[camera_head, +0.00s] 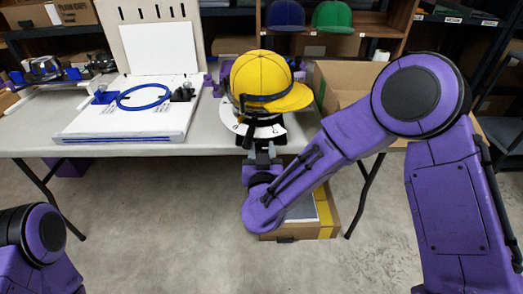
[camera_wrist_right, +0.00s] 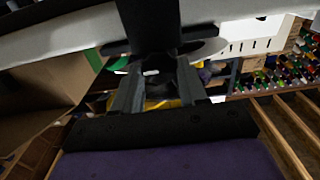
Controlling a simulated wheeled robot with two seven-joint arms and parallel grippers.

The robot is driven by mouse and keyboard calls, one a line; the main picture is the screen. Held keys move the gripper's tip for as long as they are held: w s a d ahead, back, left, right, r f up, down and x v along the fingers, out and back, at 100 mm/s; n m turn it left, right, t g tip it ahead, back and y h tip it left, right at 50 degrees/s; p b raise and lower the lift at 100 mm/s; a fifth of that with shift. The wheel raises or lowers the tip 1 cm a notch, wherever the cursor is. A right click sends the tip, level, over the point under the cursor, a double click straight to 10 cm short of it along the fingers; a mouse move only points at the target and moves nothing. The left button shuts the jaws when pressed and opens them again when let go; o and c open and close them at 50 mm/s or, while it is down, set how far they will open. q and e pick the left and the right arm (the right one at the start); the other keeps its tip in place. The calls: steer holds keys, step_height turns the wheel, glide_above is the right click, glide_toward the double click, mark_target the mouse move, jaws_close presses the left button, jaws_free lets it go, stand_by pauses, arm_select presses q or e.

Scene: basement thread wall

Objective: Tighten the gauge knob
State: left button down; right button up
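A white dial gauge (camera_head: 268,131) stands at the front edge of the pale table (camera_head: 215,140), under a yellow cap. Its knob is not clearly seen in the head view; my right gripper (camera_head: 262,152) is right in front of the gauge, below the dial. In the right wrist view, my right gripper's two grey fingers (camera_wrist_right: 158,82) stand apart on either side of a dark part (camera_wrist_right: 155,66), seemingly the knob. Whether they press on it cannot be told. My left gripper is out of view; only part of my left arm shows at lower left.
The yellow cap (camera_head: 262,76) with dark goggles covers the gauge's top. A white embroidery-like machine (camera_head: 125,125) with a blue hoop (camera_head: 143,97) is at left. An open cardboard box (camera_head: 340,82) stands right of the cap. Another box (camera_head: 327,210) is on the floor below.

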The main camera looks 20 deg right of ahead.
steer(key=shift+m, duration=0.4)
steer(key=m, duration=0.3)
steer(key=shift+d, duration=0.1)
steer(key=m, duration=0.4)
steer(key=shift+f+m, duration=0.1)
steer(key=shift+m, duration=0.2)
steer(key=m, duration=0.4)
steer(key=shift+d+f+m, duration=0.1)
steer(key=shift+f+m, duration=0.05)
steer(key=shift+m, duration=0.15)
steer(key=m+b, duration=0.1)
steer(key=m, duration=0.3)
steer(key=shift+m, duration=0.3)
steer(key=o, duration=1.1)
steer(key=shift+c, duration=0.2)
steer(key=shift+s, duration=0.1)
